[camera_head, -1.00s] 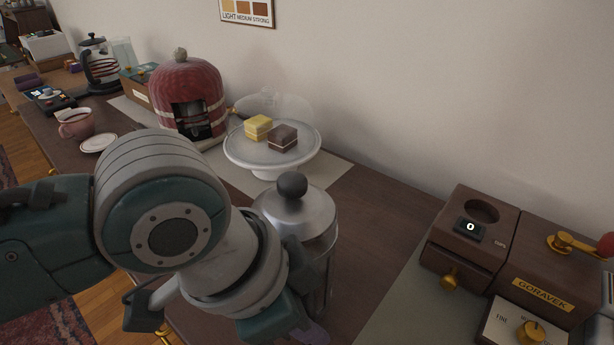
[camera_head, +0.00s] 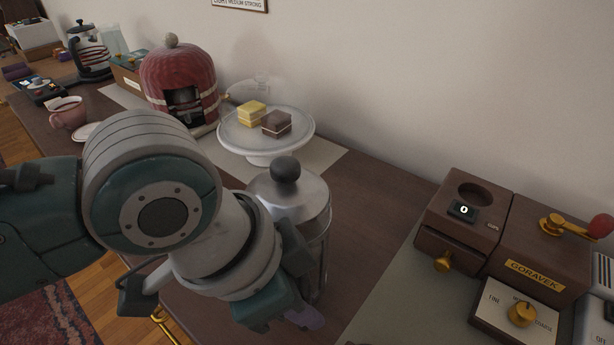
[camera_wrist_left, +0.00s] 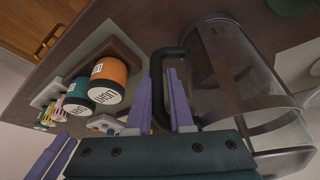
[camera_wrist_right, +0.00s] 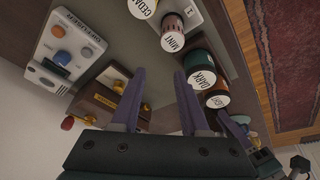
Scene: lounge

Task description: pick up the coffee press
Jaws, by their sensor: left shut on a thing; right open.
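The coffee press (camera_head: 290,197) has a clear glass body, a silver lid and a black ball knob. It stands upright at the counter in the middle of the head view. My left gripper (camera_wrist_left: 165,75) is shut on the press's black handle (camera_wrist_left: 168,52), with its purple fingers on either side. The glass body (camera_wrist_left: 225,75) is to the right in the left wrist view. My left arm hides part of the press in the head view, and I cannot tell whether its base touches the counter. My right gripper (camera_wrist_right: 160,75) is open and empty in the right wrist view.
A cake stand (camera_head: 250,148) with two cake pieces is just behind the press. A red domed machine (camera_head: 180,80) is further left. A brown grinder (camera_head: 540,255) is at the right. Labelled jars (camera_wrist_left: 108,80) show in the left wrist view. Bare counter lies right of the press.

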